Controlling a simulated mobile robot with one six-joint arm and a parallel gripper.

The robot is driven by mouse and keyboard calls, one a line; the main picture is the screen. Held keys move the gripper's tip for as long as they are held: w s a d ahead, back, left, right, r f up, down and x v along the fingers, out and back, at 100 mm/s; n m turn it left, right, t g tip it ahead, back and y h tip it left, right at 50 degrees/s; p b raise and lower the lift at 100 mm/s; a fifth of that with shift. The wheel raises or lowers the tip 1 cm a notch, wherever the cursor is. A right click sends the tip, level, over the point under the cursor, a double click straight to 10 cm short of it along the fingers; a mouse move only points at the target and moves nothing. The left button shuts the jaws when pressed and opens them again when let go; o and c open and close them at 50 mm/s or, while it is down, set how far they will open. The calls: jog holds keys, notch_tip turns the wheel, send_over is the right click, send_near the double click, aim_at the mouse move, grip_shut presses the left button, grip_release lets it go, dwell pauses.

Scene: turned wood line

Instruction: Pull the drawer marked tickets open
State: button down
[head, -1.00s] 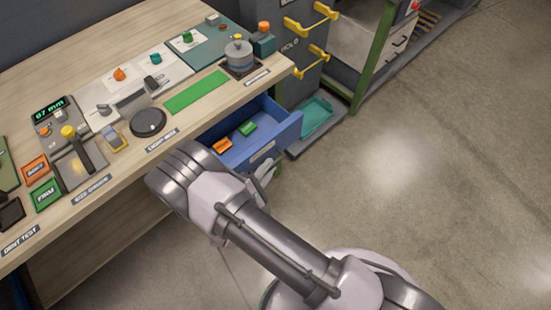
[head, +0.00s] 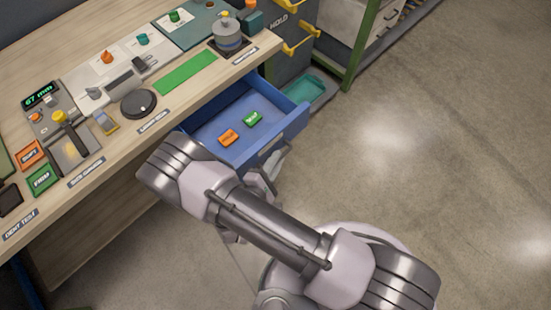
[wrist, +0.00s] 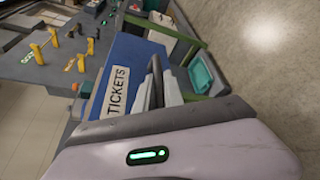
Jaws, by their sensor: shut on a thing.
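The blue drawer (head: 292,124) stands pulled out from under the wooden bench in the head view. An orange block (head: 229,137) and a green block (head: 252,118) lie inside it. In the wrist view its blue front (wrist: 128,57) bears a white label (wrist: 117,91) reading TICKETS. My gripper (wrist: 156,84) is at the drawer front, shut on its dark handle beside the label. In the head view my gripper (head: 266,178) is partly hidden by my arm.
The bench top (head: 105,198) carries a gauge, a black disc (head: 139,103), a green strip (head: 187,74) and a grey pot (head: 228,34). A teal tray (head: 309,88) lies right of the drawer, near a green post (head: 358,45). The floor (head: 440,150) to the right is clear.

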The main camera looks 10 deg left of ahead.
jog(key=c, duration=1.7)
grip_release()
jog(key=p+v, duration=0.3)
jog(key=v, duration=1.4)
jog(key=shift+s+a+r+p, duration=0.1)
jog(key=shift+s+p, duration=0.05)
jog(key=shift+p, duration=0.25)
